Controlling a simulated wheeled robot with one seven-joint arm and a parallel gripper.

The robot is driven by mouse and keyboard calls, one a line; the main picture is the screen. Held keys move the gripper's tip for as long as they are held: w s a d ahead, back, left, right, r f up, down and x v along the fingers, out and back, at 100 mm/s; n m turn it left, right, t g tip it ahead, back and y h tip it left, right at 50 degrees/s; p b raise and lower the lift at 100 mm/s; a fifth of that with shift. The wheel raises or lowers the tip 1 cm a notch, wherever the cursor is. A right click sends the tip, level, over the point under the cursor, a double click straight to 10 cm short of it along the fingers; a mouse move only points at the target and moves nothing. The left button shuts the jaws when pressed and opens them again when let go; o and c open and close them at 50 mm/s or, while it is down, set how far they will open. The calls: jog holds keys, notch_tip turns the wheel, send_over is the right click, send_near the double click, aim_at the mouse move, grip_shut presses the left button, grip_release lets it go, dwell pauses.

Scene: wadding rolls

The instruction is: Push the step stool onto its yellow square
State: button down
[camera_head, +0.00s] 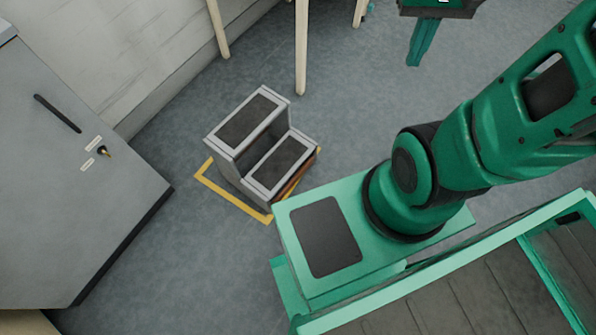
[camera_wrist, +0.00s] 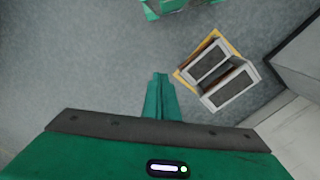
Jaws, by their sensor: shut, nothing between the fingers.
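The two-step grey step stool (camera_head: 240,160) stands upright on the floor, with dark treads. The yellow square (camera_head: 235,198) is a floor outline around its base. Its left and near lines show, with a bit at the right; the stool hides the rest, so I cannot tell whether all its feet are inside. In the wrist view the stool (camera_wrist: 232,88) is right of centre, with yellow line (camera_wrist: 188,83) along its left and top. My gripper (camera_head: 418,55) is shut and empty, up and right of the stool and apart from it; its fingers (camera_wrist: 160,80) point down.
A grey cabinet (camera_head: 75,180) stands left of the stool. Pale wooden legs (camera_head: 301,50) stand behind it, near the white wall (camera_head: 110,45). Bare floor (camera_head: 350,120) lies between the stool and my gripper.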

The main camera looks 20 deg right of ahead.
jog(key=w+a+f+n, duration=0.2)
jog(key=w+f+n, duration=0.2)
jog(key=w+f, duration=1)
jog(key=w+a+f+n, duration=0.1)
jog(key=w+a+f, duration=0.15)
jog(key=f, duration=0.45)
jog(key=w+a+f+n, duration=0.2)
jog(key=w+f, duration=0.2)
jog(key=f, duration=0.3)
jog(key=s+a+f+n, duration=0.1)
jog(key=s+a+f, duration=0.25)
jog(key=f, duration=0.85)
jog(key=s+a+f+n, duration=0.2)
jog(key=a+f, duration=0.2)
jog(key=f, duration=0.8)
jog(key=s+a+f+n, duration=0.1)
jog(key=s+a+f, duration=0.25)
jog(key=f, duration=0.85)
jog(key=w+a+f, duration=0.2)
jog(key=w+f, duration=0.2)
jog(key=f, duration=0.5)
jog(key=shift+a+f+y, duration=0.15)
jog(key=shift+a+y, duration=0.15)
jog(key=shift+a, duration=0.1)
